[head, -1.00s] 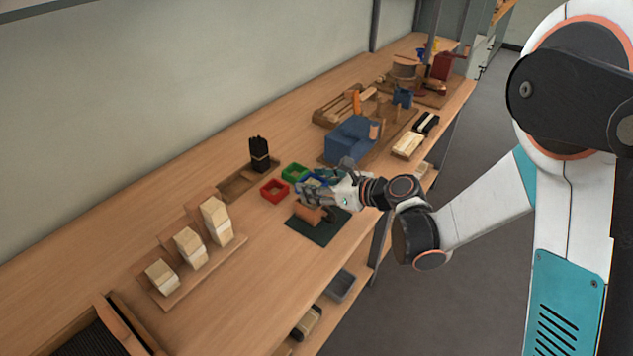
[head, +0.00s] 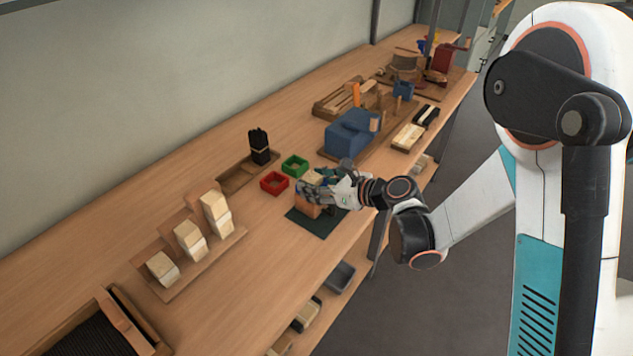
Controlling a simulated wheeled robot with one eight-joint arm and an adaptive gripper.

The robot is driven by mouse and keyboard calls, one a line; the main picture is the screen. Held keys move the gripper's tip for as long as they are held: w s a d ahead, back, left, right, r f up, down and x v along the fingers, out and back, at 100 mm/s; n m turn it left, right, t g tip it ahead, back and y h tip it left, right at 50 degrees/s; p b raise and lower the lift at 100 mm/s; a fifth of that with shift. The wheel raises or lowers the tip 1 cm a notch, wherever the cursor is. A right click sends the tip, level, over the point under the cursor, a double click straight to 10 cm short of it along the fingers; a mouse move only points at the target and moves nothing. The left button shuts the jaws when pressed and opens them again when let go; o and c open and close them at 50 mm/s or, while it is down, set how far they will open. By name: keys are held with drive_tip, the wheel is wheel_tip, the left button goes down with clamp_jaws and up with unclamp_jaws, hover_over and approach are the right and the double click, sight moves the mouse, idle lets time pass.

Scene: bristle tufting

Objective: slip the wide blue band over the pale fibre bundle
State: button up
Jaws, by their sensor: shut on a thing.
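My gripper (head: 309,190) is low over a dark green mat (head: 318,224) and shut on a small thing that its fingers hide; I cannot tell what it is. An orange-brown block (head: 307,210) stands on the mat right under the fingers; I cannot tell whether they touch. I cannot make out the wide blue band. A small pale patch (head: 315,177) shows just behind the fingers; I cannot tell whether it is the fibre bundle. Several pale block-shaped pieces (head: 216,214) stand on a stepped wooden rack at left.
A red tray (head: 274,183) and a green tray (head: 295,166) are beside the gripper. A black bundle (head: 259,146) stands upright in a wooden holder behind them. A large blue block (head: 350,135) is to the right. The bench front left of the mat is clear.

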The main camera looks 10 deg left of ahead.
drive_tip(key=o, duration=0.8)
drive_tip(key=o, duration=0.5)
drive_tip(key=shift+d, duration=0.1)
drive_tip(key=s+d, duration=0.3)
drive_tip(key=d, duration=0.4)
drive_tip(key=shift+s+d, duration=0.2)
drive_tip(key=shift+d, duration=0.05)
idle(0.7)
idle(0.5)
